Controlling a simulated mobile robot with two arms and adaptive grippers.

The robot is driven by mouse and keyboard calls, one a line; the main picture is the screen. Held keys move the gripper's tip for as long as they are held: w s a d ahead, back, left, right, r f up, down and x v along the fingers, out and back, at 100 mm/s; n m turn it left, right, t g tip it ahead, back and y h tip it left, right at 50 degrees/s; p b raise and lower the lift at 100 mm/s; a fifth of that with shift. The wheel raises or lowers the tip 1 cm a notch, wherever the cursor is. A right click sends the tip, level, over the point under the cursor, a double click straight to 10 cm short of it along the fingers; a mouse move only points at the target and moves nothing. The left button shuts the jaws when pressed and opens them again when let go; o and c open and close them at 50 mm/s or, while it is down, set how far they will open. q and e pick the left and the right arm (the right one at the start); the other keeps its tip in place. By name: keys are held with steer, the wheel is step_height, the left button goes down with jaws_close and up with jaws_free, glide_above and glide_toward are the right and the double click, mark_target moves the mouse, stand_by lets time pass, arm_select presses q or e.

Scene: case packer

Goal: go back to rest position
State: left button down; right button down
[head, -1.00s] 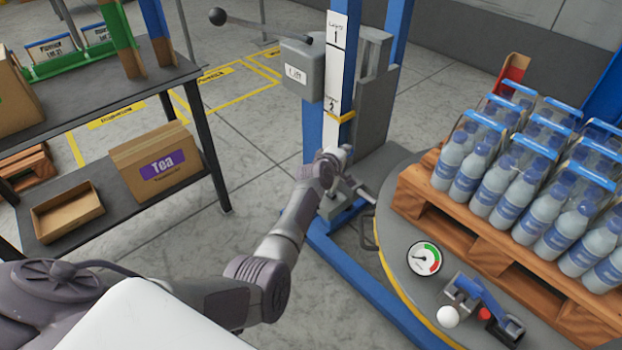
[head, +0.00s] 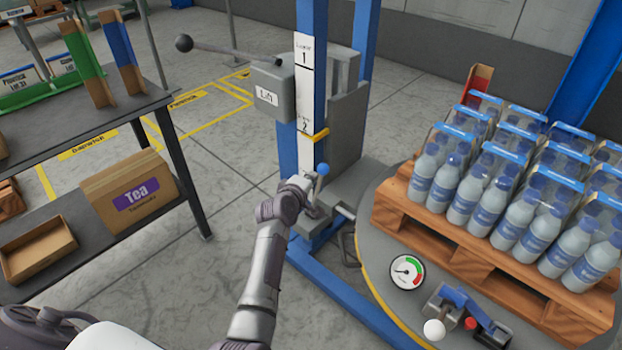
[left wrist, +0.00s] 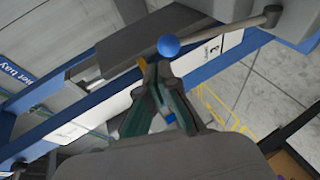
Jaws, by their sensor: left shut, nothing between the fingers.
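My left gripper (head: 314,203) is at the foot of the blue lift post (head: 287,150) in the head view. It is shut and holds nothing. A blue ball knob (head: 323,170) shows just above and beside it. In the left wrist view the dark green fingers of the left gripper (left wrist: 160,82) come together, with the blue knob (left wrist: 168,46) just beyond their tips. I cannot tell whether they touch it. My right gripper is in neither view.
A round turntable (head: 372,262) at right bears a wooden pallet (head: 425,235) of bottle packs (head: 510,190). A gauge (head: 407,272) and a white-knobbed lever (head: 434,330) are at its front. The grey lift box (head: 272,88) has a long lever (head: 225,52). A shelf (head: 120,112) with a tea carton (head: 128,192) is left.

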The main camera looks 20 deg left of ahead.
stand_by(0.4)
